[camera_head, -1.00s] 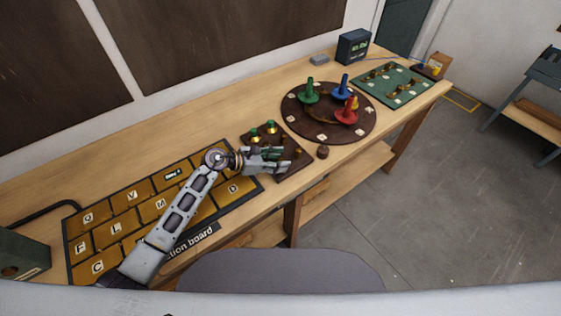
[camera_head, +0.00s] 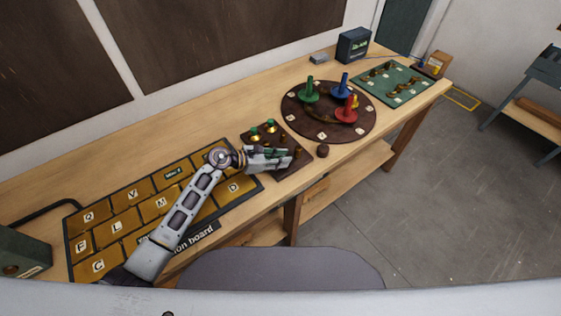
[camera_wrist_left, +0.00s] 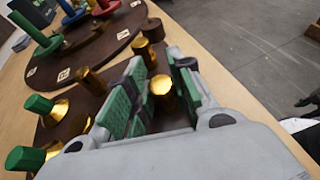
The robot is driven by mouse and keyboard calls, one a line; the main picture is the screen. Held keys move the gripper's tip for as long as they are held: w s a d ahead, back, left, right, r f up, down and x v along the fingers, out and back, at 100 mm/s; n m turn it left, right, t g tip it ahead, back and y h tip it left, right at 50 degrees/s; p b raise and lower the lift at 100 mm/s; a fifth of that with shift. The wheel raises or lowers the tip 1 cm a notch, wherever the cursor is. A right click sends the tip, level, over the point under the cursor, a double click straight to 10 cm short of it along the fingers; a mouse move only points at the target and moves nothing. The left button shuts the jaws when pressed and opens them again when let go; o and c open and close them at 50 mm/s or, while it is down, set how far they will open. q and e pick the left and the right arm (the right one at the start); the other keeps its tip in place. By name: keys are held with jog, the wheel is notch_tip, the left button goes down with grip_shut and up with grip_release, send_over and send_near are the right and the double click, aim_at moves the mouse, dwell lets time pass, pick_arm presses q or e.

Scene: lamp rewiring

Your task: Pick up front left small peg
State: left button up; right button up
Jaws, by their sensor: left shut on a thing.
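My left gripper (camera_head: 284,157) is low over the dark brown peg board (camera_head: 303,162) in the head view. In the left wrist view its green-padded fingers (camera_wrist_left: 158,80) stand on both sides of a small brass peg (camera_wrist_left: 164,90), shut on it. The peg's lower part is hidden by the fingers, so I cannot tell if it is clear of the board. Other brass pegs (camera_wrist_left: 153,29) and green-topped pegs (camera_wrist_left: 38,104) stand on the board. In the head view the held peg is hidden behind the fingers.
A round brown board (camera_head: 300,122) with green, blue and red pieces lies beyond the peg board. A lettered button panel (camera_head: 118,226) lies to the left. A small brown knob (camera_head: 323,151) is near the table's front edge. Bare wood (camera_head: 215,117) lies behind.

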pick_arm(q)
grip_shut()
jog(key=shift+r, duration=0.1)
notch_tip(320, 180, up, 18)
jog(key=b, duration=0.2)
dwell(0.5)
jog(key=shift+f, duration=0.2)
dwell(0.3)
